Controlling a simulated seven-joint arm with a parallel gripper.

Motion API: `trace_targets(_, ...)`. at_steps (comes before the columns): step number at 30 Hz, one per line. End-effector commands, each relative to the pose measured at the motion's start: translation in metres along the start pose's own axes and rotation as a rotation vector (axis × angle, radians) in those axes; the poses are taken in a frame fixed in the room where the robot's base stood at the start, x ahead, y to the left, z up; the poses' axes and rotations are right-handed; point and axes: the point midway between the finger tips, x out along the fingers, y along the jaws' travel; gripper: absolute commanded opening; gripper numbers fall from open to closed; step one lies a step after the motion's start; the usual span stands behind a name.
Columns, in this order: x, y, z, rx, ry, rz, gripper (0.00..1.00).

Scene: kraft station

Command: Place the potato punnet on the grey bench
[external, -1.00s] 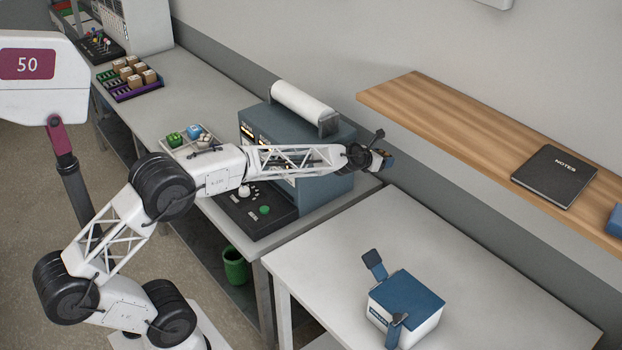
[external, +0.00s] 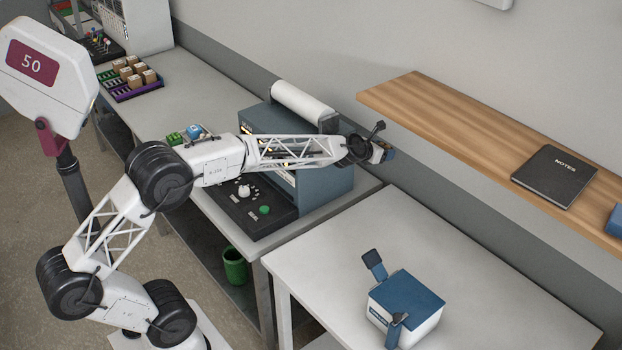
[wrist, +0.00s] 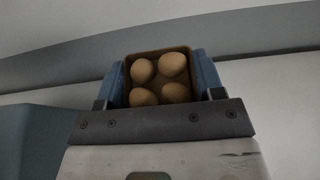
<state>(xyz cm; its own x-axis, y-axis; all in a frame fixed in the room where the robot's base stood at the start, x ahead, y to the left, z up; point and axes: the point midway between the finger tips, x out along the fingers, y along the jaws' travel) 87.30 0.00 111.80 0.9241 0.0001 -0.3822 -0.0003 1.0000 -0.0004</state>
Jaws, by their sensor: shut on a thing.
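My gripper (external: 384,151) is shut on the potato punnet (wrist: 160,53), a small brown tray with several round tan potatoes. In the wrist view it sits between two blue fingers. In the external view my gripper is small, and the punnet shows as a tiny brown patch (external: 389,154). They are in the air beside the right end of the blue-grey machine, near the wall. Two benches have light grey tops: a long bench (external: 208,95) at the left and back, and a nearer bench (external: 330,262) at the front right.
The blue-grey machine (external: 345,185) with a white roll on top stands on the long bench. A white box with a blue lid (external: 408,298) stands on the near bench, whose left and back parts are clear. A wooden shelf (external: 440,120) juts out at the right, holding a black notebook (external: 555,176).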

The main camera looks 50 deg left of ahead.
Motion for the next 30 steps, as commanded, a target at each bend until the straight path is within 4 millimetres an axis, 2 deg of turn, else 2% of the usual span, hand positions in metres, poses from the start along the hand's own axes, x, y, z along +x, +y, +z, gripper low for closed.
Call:
trace_targets(6, -0.008, 0.0, 0.02, 0.0, 0.001, 0.0, 0.35)
trace_targets(23, -0.017, 0.0, 0.041, 0.001, 0.0, 0.0, 0.35)
trace_targets(30, -0.018, -0.006, 0.04, 0.007, 0.0, -0.016, 0.35)
